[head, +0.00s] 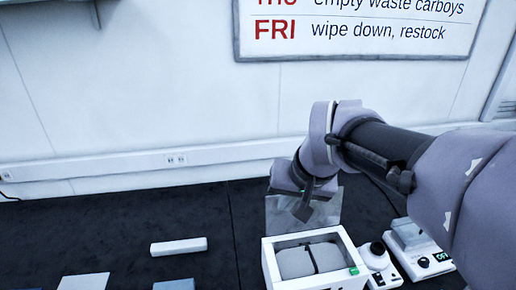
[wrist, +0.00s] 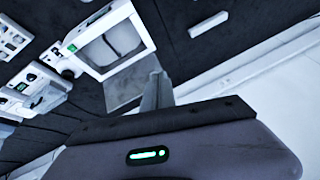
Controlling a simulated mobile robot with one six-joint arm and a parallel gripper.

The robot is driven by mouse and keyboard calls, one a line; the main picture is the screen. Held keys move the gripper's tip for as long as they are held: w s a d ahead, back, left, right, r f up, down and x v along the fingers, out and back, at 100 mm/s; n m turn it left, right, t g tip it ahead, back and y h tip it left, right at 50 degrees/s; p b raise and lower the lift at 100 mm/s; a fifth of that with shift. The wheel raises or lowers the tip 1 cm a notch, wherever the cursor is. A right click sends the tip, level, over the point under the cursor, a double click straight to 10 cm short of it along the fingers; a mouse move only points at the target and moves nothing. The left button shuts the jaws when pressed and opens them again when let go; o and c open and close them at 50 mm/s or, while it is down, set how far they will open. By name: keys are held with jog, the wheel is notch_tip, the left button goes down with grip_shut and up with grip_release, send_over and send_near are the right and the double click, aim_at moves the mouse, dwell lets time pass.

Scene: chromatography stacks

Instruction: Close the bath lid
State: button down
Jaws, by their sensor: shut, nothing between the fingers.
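The bath is a white box (head: 269,264) at the bottom of the head view, with a rounded grey thing inside its open top. Its lid (head: 327,214), a grey see-through panel, stands up at the back edge, so the bath is open. In the wrist view the bath (wrist: 143,25) is at the upper left and the lid (wrist: 122,92) extends from its edge. My gripper (head: 304,211) points down and overlaps the lid in the head view; its fingers (wrist: 157,89) are shut and empty beside the lid. I cannot tell whether they touch it.
A small white device with a dark knob (head: 377,262) and a white balance-like instrument (head: 425,262) stand close to the right of the bath. A white bar (head: 179,246) lies on the dark bench to the left. The wall with a socket rail (head: 130,165) is behind.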

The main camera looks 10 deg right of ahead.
jog(key=w+d+n+p, duration=0.1)
jog(key=w+d+p, duration=0.2)
jog(key=w, duration=0.4)
jog(key=w+d+p, duration=0.2)
jog(key=w+d, duration=0.1)
jog(key=w, duration=0.4)
jog(key=w+d+f+n+g+h+p, duration=0.1)
jog(key=w+d+f+n+p, duration=0.1)
jog(key=w+d+f+p, duration=0.6)
jog(key=s+a+b+x, duration=0.1)
jog(key=b+x, duration=0.3)
jog(key=x, duration=0.7)
jog(key=shift+f+b, duration=0.25)
jog(key=shift+b, duration=0.15)
